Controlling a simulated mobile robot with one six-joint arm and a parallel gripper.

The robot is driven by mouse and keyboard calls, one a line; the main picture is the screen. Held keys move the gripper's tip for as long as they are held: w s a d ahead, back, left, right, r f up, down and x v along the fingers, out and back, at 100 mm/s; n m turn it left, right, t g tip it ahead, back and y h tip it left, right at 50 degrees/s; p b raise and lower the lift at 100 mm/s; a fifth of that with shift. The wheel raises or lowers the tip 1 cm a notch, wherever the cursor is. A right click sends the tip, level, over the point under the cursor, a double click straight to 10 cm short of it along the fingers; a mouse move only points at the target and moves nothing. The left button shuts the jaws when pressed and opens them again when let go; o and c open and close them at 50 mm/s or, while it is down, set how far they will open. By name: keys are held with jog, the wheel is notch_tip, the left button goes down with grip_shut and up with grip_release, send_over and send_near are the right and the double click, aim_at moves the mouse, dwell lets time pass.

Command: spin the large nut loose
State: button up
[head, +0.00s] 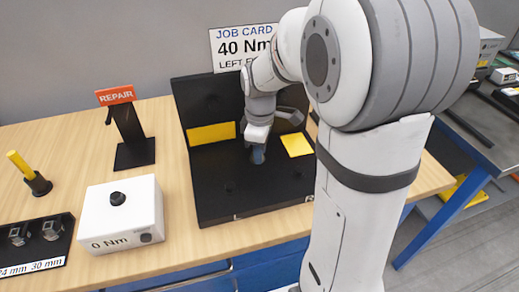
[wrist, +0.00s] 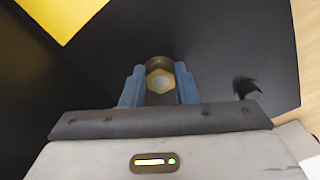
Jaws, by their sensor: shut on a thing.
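In the wrist view, the blue fingers of my gripper (wrist: 159,88) are shut on the sides of a brass-coloured hexagonal nut (wrist: 158,70) with a pale round centre. In the head view, my gripper (head: 257,155) points down at the black fixture (head: 215,195) on the wooden table, between two yellow patches. The nut is hidden there by the fingers and the arm. I cannot tell how far it sits along its thread.
A white box marked 0 Nm (head: 125,215) stands left of the fixture. A REPAIR stand (head: 133,150), a yellow-handled tool (head: 30,172) and a 24/30 mm socket holder (head: 35,240) are farther left. A small dark post (wrist: 246,88) stands right of the gripper.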

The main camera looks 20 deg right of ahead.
jog(key=shift+f, duration=0.15)
jog(key=o, duration=1)
notch_tip(320, 180, up, 8)
jog(key=shift+p, duration=0.3)
